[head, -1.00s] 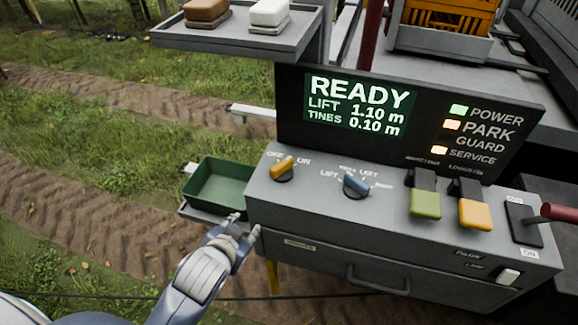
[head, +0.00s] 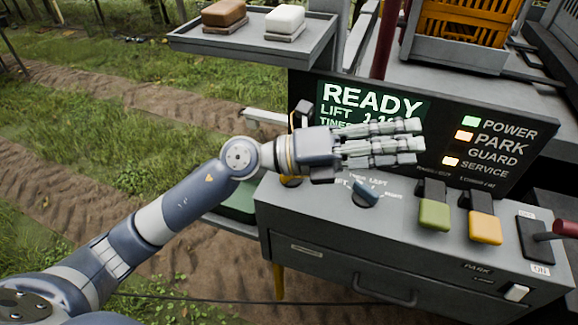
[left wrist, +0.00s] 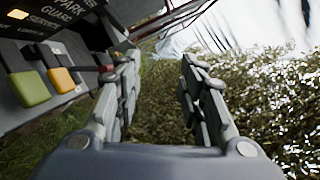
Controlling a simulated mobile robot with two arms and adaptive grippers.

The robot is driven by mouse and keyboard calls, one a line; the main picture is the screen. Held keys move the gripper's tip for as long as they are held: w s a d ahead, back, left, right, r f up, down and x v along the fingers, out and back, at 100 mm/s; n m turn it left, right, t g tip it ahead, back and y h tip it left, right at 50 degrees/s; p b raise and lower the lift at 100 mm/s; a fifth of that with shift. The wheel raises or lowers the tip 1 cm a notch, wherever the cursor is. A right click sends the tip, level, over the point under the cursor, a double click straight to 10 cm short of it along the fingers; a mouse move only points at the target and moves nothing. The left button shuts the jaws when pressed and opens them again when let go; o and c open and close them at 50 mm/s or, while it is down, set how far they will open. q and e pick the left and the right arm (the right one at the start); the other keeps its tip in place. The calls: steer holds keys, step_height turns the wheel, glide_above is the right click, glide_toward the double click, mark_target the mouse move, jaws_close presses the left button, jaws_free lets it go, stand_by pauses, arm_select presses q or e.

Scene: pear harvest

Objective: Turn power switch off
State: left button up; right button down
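The control panel (head: 330,225) fills the right of the head view. The yellow knob (head: 291,181), by OFF/ON lettering in the earlier frame, is mostly hidden by my left gripper. A red-handled lever (head: 563,229) sits at the right in a dark plate with an ON label. A white rocker switch (head: 517,292) is on the lower right front. I cannot tell which is the power switch. The POWER light (head: 470,122) is green. My left gripper (head: 415,134) is above the panel, fingers pointing right. It is open and empty in the left wrist view (left wrist: 160,62).
The display (head: 365,99) reads READY. A shelf (head: 250,55) with brown and white blocks stands upper left. Grass and dirt lie left.

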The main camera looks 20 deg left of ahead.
arm_select(q)
steer(key=w+a+f+m+g+y, duration=0.1)
steer(key=w+a+f+m+y, duration=0.15)
steer(key=a+f+y, duration=0.4)
steer(key=w+a+f+m+g+y, duration=0.1)
steer(key=w+a+f+m+y, duration=0.15)
steer(key=a+f+y, duration=0.4)
steer(key=w+a+n+y, duration=0.1)
steer(key=w+a+y, duration=0.25)
steer(key=a, duration=0.65)
steer(key=shift+t+y, duration=0.3)
steer(key=shift+y, duration=0.05)
steer(key=p+x, duration=0.3)
steer(key=x, duration=0.6)
steer(key=shift+d+f+p, duration=0.15)
steer(key=shift+f+p, duration=0.2)
steer(key=shift+p, duration=0.05)
steer(key=shift+w+d+f, duration=0.1)
steer(key=shift+w+f, duration=0.1)
steer(key=shift+f, duration=0.3)
jaws_close()
